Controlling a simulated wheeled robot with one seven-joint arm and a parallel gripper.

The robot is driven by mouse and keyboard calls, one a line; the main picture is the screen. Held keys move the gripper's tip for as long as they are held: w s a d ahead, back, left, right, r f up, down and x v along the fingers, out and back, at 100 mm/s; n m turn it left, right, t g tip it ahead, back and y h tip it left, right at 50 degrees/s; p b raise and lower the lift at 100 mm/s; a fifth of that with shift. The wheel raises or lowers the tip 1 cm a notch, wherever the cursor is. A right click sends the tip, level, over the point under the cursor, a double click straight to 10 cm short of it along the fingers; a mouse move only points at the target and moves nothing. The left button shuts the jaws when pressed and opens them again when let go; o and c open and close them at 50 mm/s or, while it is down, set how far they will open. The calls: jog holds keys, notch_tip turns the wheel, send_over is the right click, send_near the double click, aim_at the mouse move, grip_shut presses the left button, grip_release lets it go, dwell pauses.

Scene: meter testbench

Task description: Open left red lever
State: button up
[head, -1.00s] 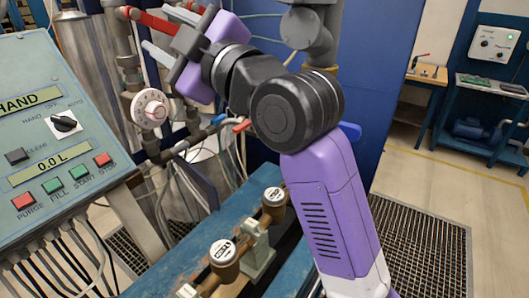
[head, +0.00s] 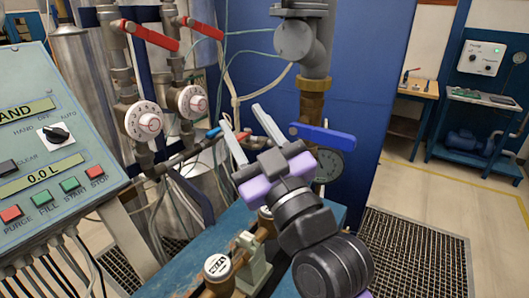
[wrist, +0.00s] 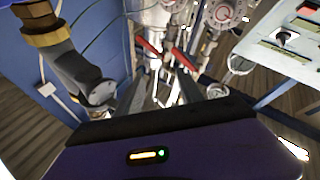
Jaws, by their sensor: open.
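The left red lever (head: 150,36) sits at the top of the left pipe in the head view and slopes down to the right. A second red lever (head: 206,28) sits on the pipe to its right. My gripper (head: 241,115) is open and empty, below and to the right of both levers, with its fingers pointing up and apart from them. In the wrist view, two red handles show beyond the open fingers (wrist: 160,82); I cannot tell for certain which is which.
Two white dials (head: 143,121) (head: 192,101) sit on the pipes below the levers. A control panel (head: 50,150) stands at the left. A grey pipe (head: 316,50) and a blue lever (head: 325,139) are at the gripper's right. Brass meters (head: 219,268) stand below.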

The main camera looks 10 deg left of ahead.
jog(key=shift+s+d+f+m+t+h, duration=0.2)
jog(key=shift+d+f+m+t+h, duration=0.25)
jog(key=shift+d+f, duration=0.5)
jog(key=shift+s+d+f+m+t+h, duration=0.2)
jog(key=shift+d+f+m+h, duration=0.15)
jog(key=shift+d+f+m, duration=0.5)
jog(key=shift+a+f, duration=0.15)
jog(key=shift+c, duration=0.3)
